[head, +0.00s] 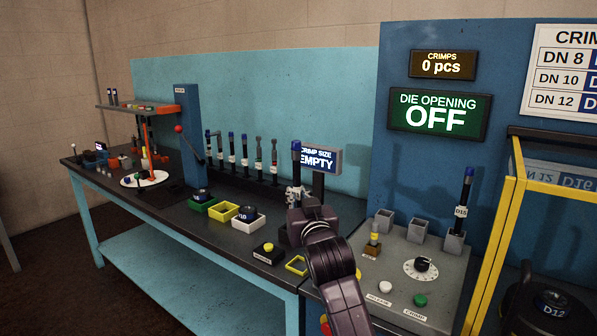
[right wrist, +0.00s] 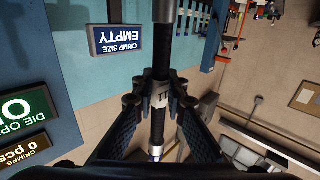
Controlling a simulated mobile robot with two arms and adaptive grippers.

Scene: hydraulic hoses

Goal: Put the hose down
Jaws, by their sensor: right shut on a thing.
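The hose (head: 296,166) is a dark, upright tube with a blue top end. My right gripper (head: 297,196) is shut around it above the workbench. In the right wrist view the hose (right wrist: 158,125) runs between both fingers of the gripper (right wrist: 160,98), with a pale marked tag at the grip. The display (head: 321,159) behind the hose reads "CRIMP SIZE EMPTY". The hose's lower end is hidden in the head view by my gripper and arm. My left gripper is not in view.
Several upright hoses (head: 245,160) stand along the back of the bench (head: 170,212). Green, yellow and white trays (head: 198,205) lie in front. At right, the grey control panel (head: 385,270) carries buttons, a dial and grey holders. A yellow-framed guard (head: 495,240) stands beyond it.

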